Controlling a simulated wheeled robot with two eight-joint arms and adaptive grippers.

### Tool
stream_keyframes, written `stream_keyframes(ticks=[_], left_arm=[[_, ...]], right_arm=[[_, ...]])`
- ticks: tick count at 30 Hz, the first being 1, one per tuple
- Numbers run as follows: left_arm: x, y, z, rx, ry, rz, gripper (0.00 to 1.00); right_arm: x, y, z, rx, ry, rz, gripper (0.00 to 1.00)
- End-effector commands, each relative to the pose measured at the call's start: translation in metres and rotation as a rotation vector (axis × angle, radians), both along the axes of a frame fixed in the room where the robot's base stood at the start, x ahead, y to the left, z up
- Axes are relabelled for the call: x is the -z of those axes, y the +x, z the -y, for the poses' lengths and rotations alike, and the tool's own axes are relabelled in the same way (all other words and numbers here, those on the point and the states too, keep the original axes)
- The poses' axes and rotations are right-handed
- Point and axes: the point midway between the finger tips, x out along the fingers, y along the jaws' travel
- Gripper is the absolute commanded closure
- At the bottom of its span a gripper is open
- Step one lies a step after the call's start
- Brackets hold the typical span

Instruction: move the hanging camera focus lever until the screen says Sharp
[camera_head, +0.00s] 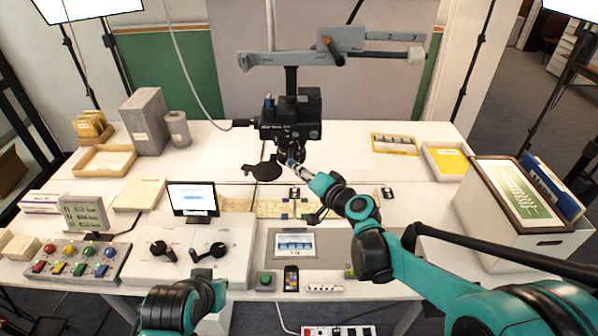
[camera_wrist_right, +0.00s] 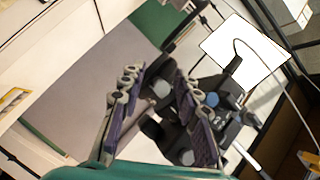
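The black camera (camera_head: 290,118) hangs from an overhead arm above the middle of the table, its lens end pointing down. I cannot make out the focus lever apart from the dark parts around the lens. My right gripper (camera_head: 292,163) is just below and beside the lens end. In the right wrist view my gripper (camera_wrist_right: 158,72) has its two fingers apart, with dark camera parts (camera_wrist_right: 225,105) behind and to the right; contact is unclear. The screen (camera_head: 193,198) stands at the table's left-middle; its caption is too small to read. My left gripper is out of view.
A white box with two black levers (camera_head: 208,251) stands below the screen. A button panel (camera_head: 74,262) is at left front. A crate (camera_head: 525,213) with a framed picture stands at right. A dark disc (camera_head: 264,170) hangs beside the lens.

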Motion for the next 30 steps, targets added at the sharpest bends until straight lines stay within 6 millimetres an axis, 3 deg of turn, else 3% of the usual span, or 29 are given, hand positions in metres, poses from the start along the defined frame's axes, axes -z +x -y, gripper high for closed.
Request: stream_keyframes(ticks=[4,7,8,20,30], left_arm=[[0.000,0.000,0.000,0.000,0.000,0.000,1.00],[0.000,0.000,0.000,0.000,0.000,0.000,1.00],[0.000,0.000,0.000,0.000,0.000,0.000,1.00],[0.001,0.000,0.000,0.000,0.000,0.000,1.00],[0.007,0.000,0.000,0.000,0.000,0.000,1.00]], right_arm=[[0.000,0.000,0.000,0.000,0.000,0.000,0.70],[0.000,0.000,0.000,0.000,0.000,0.000,0.96],[0.000,0.000,0.000,0.000,0.000,0.000,1.00],[0.000,0.001,0.004,-0.032,0.000,-0.001,1.00],[0.001,0.009,0.021,-0.233,0.001,0.000,1.00]])
